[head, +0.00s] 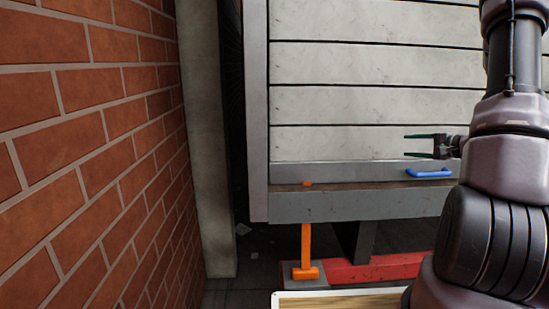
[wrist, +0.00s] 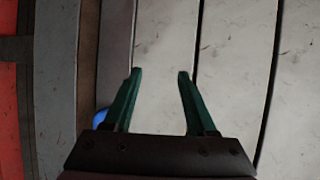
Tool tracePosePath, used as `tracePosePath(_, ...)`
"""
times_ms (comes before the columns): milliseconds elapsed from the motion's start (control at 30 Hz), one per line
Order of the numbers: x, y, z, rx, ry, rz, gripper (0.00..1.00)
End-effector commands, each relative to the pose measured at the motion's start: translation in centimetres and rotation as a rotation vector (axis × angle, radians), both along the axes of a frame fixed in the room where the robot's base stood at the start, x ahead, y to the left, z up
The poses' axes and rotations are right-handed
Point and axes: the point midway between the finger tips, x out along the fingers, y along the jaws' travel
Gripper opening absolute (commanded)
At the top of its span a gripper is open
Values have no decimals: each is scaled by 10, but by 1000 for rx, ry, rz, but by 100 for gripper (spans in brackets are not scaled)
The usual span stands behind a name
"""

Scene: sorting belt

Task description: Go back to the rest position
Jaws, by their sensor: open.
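My gripper (head: 420,145) is at the right of the head view, above the front part of the slatted belt (head: 370,88). Its two green fingers point left. In the wrist view the fingers (wrist: 160,75) are spread apart with nothing between them, and pale belt slats show behind them. A blue handle-shaped item (head: 429,173) lies at the belt's front edge, just below my gripper in the head view. Part of it shows in the wrist view (wrist: 101,117), beside the left finger and mostly hidden by it.
A brick wall (head: 85,120) and a pale pillar (head: 208,140) stand on the left. An orange post (head: 305,250) and a red floor beam (head: 380,268) are below the belt's grey front rail (head: 350,206). A wood-topped surface with a white rim (head: 335,293) is at the bottom. The visible slats are empty.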

Motion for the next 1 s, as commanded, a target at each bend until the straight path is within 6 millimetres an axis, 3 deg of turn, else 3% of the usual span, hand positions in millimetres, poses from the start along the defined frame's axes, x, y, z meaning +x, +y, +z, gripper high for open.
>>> tracePosePath(33, -6, 33, 25, -11, 15, 82, 57)
tracePosePath(200, -46, 122, 78, -77, 120, 315, 57)
tracePosePath(400, -113, 194, 117, -251, 239, 503, 57)
tracePosePath(633, -193, 233, 143, -542, 322, 583, 57)
tracePosePath(800, -241, 236, 158, -775, 315, 544, 57)
tracePosePath(1000, -274, 229, 175, -973, 252, 448, 57)
